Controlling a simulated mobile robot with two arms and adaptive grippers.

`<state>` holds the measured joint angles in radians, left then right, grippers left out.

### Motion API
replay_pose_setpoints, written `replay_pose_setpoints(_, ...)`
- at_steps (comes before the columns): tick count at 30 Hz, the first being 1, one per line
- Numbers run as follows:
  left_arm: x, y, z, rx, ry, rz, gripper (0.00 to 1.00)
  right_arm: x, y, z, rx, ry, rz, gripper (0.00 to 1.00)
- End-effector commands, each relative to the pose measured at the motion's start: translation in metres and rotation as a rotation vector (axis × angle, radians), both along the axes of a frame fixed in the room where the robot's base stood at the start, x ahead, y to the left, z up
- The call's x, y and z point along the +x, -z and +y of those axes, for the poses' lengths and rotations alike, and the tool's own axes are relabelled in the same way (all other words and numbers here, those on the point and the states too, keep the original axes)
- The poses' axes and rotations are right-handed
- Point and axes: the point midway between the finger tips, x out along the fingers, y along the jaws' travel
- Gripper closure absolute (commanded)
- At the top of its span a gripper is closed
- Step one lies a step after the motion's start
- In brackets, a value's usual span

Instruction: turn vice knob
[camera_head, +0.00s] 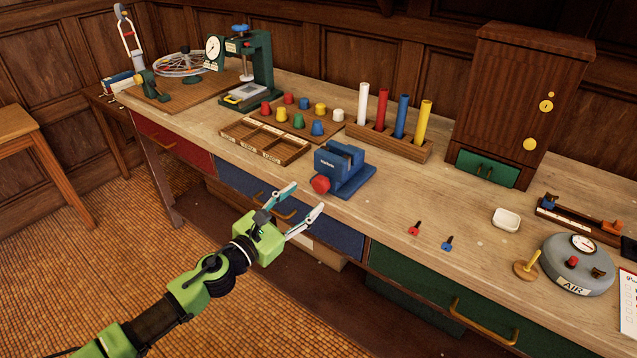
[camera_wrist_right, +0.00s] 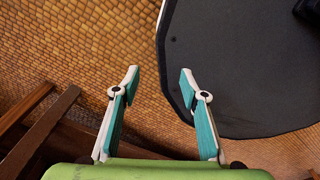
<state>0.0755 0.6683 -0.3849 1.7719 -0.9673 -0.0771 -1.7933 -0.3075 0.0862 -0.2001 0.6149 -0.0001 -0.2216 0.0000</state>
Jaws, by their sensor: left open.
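A blue vice (camera_head: 342,170) stands near the front edge of the wooden workbench. Its round red knob (camera_head: 320,184) faces the front left. My left gripper (camera_head: 306,203) is open and empty in front of the bench, just below and left of the knob, apart from it. My right gripper (camera_wrist_right: 160,77) shows only in the right wrist view. It is open and empty above the tiled floor, far from any task object.
The workbench (camera_head: 395,199) has red, blue and green drawers with handles. Behind the vice are a compartment tray (camera_head: 264,140), coloured pegs and a rack of coloured tubes (camera_head: 390,143). Red and blue small keys (camera_head: 415,229) lie to the right. A stool stands left.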

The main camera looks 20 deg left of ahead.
Motion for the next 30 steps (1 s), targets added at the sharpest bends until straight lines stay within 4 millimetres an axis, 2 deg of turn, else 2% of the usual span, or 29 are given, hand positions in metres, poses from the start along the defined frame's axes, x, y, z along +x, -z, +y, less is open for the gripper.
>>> replay_pose_setpoints(3, 0.024, -0.003, -0.008, -0.004, -0.001, -0.001, 0.51, 0.008, -0.007, 0.001, 0.001, 0.0, -0.011, 0.6)
replay_pose_setpoints(9, 0.052, -0.001, -0.019, -0.003, -0.001, 0.0, 0.51, 0.012, -0.01, 0.004, 0.005, 0.002, -0.017, 0.6)
replay_pose_setpoints(15, 0.063, 0.001, -0.023, -0.001, 0.001, 0.001, 0.51, 0.012, -0.011, 0.01, 0.012, 0.004, -0.018, 0.6)
replay_pose_setpoints(23, 0.064, 0.001, -0.024, -0.001, 0.001, 0.002, 0.51, 0.011, -0.011, 0.011, 0.013, 0.004, -0.017, 0.6)
replay_pose_setpoints(24, 0.064, 0.001, -0.024, -0.001, 0.001, 0.002, 0.56, 0.011, -0.011, 0.011, 0.013, 0.004, -0.017, 0.6)
replay_pose_setpoints(28, 0.064, 0.001, -0.024, -0.001, 0.001, 0.002, 0.9, 0.011, -0.011, 0.01, 0.012, 0.003, -0.016, 0.6)
replay_pose_setpoints(30, 0.064, 0.001, -0.024, -0.001, 0.001, 0.002, 0.9, 0.011, -0.011, 0.008, 0.011, 0.003, -0.015, 0.6)
